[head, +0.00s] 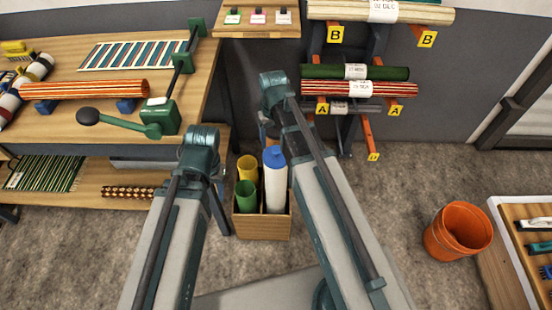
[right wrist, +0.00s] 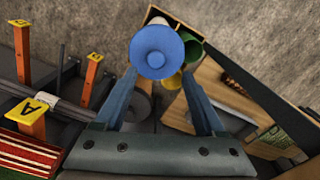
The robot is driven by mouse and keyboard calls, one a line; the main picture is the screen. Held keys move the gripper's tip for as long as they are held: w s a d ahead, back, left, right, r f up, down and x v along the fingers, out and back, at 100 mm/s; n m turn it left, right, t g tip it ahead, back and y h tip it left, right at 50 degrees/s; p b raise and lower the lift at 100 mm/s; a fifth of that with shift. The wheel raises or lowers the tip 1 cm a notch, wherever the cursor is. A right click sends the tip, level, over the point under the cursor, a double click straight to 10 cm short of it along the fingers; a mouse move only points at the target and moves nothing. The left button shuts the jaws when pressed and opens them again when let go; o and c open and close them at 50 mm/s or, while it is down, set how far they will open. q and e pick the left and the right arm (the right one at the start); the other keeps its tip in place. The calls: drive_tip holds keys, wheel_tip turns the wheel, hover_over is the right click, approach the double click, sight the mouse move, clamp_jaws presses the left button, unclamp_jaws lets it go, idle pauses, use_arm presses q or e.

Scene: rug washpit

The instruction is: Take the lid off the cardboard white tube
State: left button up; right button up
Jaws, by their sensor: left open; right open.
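The white cardboard tube (head: 274,189) stands upright in a wooden box on the floor, with its blue lid (head: 274,155) on top. In the right wrist view the round blue lid (right wrist: 158,50) appears at the fingertips of my right gripper (right wrist: 159,75). That gripper is open, its fingers on either side of the lid's lower edge in the picture; I cannot tell whether they touch it. In the head view the right gripper is mostly hidden behind its own arm. My left arm shows to the left, but its gripper is hidden.
The wooden box (head: 262,228) also holds a yellow tube (head: 247,168) and a green tube (head: 246,195) left of the white one. A workbench (head: 60,128) stands at left, a rack with rolled rugs (head: 358,88) behind. An orange bucket (head: 457,232) is at right on open floor.

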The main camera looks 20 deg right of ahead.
sight(276, 151)
drive_tip(key=f+b, duration=0.5)
drive_tip(key=shift+s+d+f, duration=0.15)
drive_tip(key=shift+s+d, duration=0.05)
drive_tip(key=shift+d, duration=0.1)
clamp_jaws()
